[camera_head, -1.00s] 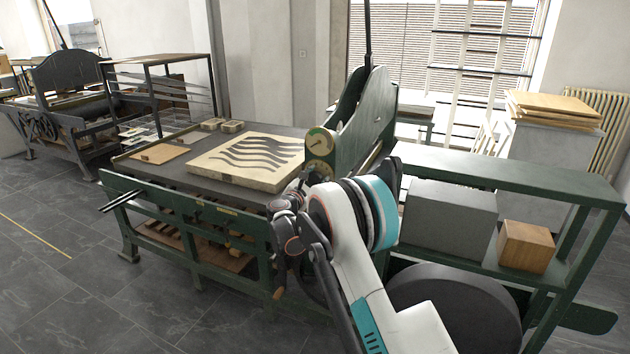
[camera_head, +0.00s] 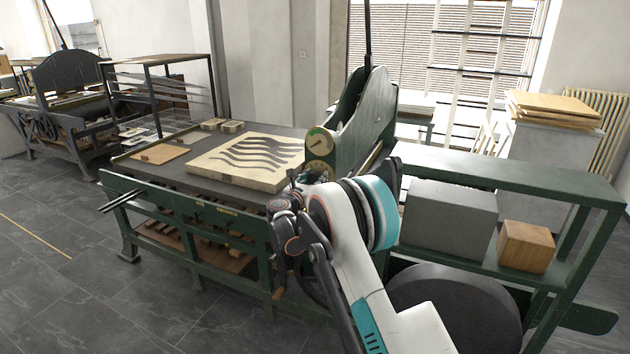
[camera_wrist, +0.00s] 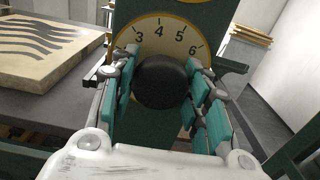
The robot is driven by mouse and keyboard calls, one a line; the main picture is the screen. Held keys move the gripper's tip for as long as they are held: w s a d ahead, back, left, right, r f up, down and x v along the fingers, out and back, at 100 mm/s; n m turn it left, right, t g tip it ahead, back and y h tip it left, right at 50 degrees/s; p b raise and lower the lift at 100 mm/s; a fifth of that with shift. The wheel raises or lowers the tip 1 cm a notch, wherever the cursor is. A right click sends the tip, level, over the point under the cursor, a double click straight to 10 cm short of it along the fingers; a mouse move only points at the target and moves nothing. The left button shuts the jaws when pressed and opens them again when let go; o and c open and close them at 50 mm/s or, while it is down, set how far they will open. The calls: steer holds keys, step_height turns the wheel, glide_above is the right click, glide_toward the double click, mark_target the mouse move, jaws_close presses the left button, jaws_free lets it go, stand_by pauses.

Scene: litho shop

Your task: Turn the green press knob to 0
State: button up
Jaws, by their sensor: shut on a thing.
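The green press (camera_head: 365,125) stands in the middle of the head view, with an upper dial (camera_head: 319,140) and a lower dial on its side. In the wrist view, a round dark knob (camera_wrist: 161,84) sits in front of a cream dial face (camera_wrist: 160,33). The numbers 3, 4, 5 and 6 show above the knob; 0 is not in view. My gripper (camera_wrist: 163,64) is shut on the knob, its teal fingers on the left and right sides of it. No pointer mark on the knob can be made out. In the head view my arm hides the knob.
A litho stone (camera_head: 245,162) with wavy dark stripes lies on the press bed left of the dials. A green shelf (camera_head: 500,172) on the right holds a grey block (camera_head: 450,215) and a wooden block (camera_head: 525,246). Open floor (camera_head: 60,280) lies at the left.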

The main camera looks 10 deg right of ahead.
stand_by(0.3)
steer(key=o, duration=1.1)
steer(key=shift+a, duration=0.1)
steer(key=v, duration=1.2)
